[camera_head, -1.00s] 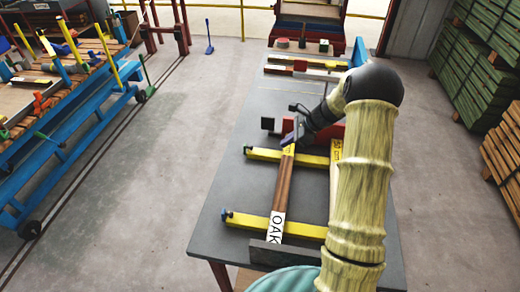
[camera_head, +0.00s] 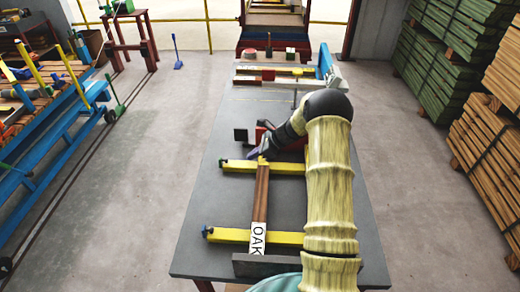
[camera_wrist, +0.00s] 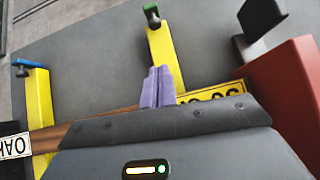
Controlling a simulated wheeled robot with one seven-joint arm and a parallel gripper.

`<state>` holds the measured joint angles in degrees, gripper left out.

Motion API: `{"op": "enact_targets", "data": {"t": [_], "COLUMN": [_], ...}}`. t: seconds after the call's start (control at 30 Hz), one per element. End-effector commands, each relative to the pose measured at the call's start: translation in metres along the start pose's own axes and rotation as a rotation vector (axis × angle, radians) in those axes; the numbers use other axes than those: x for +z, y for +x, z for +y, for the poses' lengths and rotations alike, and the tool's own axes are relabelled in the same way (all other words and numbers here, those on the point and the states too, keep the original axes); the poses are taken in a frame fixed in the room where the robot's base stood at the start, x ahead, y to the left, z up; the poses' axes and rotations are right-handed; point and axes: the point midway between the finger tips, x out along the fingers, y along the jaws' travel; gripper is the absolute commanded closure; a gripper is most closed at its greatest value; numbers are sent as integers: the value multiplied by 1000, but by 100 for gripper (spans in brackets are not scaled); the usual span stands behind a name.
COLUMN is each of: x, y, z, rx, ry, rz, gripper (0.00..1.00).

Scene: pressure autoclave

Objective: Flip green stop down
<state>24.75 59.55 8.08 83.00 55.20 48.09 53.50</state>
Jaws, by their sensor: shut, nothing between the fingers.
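The green stop (camera_head: 223,164) sits at the left end of the far yellow bar (camera_head: 280,168) on the grey table. In the wrist view the green stop (camera_wrist: 151,12) is at the top, and its yellow bar (camera_wrist: 168,52) runs down toward my fingers. In the wrist view my gripper's purple fingers (camera_wrist: 159,86) are together and empty. The bar's middle is partly hidden behind them.
A blue stop (camera_head: 207,231) sits on the near yellow bar (camera_head: 228,236). The OAK board (camera_head: 260,200) lies across both bars. A red machine part (camera_wrist: 285,95) with a black block (camera_wrist: 262,18) stands right of my gripper. The table left of the bars is clear.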

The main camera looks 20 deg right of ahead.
Motion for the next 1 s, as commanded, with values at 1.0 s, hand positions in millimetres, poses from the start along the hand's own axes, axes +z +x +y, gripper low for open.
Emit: {"op": "enact_targets", "data": {"t": [1.0], "x": [28], "y": [73], "z": [0], "rx": [-2], "ry": [1], "rz": [4], "gripper": [100]}}
